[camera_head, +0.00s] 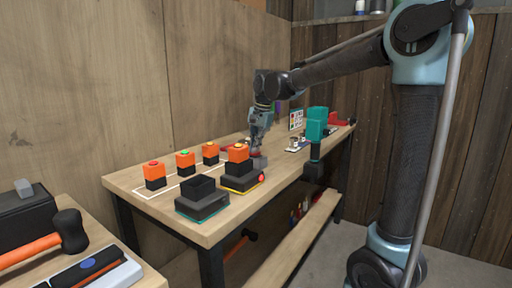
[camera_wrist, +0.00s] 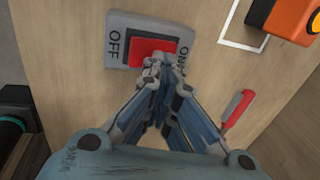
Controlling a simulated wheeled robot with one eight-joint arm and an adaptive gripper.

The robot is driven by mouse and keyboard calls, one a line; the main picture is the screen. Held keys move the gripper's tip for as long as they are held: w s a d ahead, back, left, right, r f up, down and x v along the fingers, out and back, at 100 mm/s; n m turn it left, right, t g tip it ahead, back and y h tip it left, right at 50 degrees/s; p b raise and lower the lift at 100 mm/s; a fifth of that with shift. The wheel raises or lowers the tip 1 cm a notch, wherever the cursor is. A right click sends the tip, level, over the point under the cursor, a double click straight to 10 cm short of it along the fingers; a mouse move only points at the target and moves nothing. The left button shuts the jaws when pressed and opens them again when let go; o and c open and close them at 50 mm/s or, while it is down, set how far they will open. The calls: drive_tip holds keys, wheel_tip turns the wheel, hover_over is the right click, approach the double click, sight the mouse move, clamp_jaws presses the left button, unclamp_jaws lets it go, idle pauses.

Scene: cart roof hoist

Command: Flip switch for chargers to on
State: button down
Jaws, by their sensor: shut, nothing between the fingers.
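The switch is a grey plate (camera_wrist: 118,22) marked OFF on the left and ON on the right, with a red rocker (camera_wrist: 146,50). It lies on the wooden table, and which side of the rocker is down is hard to tell. My gripper (camera_wrist: 165,66) is shut and empty, its tips over the rocker's edge towards the ON mark; contact is unclear. In the head view my gripper (camera_head: 257,148) points down behind two chargers: a teal-edged empty one (camera_head: 203,207) and a yellow-edged one (camera_head: 240,183) holding an orange-black battery (camera_head: 238,154). The yellow-edged charger shows a red light.
Several orange-black batteries (camera_head: 155,176) stand in a white outlined strip on the table (camera_head: 125,182). A teal drill (camera_head: 316,127) stands to the right. A hammer (camera_head: 70,230) lies on another table at left. A wooden wall closes the back.

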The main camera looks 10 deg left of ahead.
drive_tip(key=shift+d, duration=0.1)
drive_tip(key=shift+s+d, duration=0.35)
drive_tip(key=shift+d, duration=0.25)
drive_tip(key=shift+r, duration=0.1)
drive_tip(key=d+v, duration=0.1)
drive_tip(key=v, duration=1.2)
drive_tip(key=shift+r, duration=0.2)
drive_tip(key=shift+s+d, duration=0.1)
drive_tip(key=shift+s, duration=0.05)
drive_tip(key=shift+w+a+r+y, duration=0.2)
drive_tip(key=shift+a+r+y, duration=0.15)
drive_tip(key=shift+a, duration=0.25)
drive_tip(key=shift+f, duration=0.15)
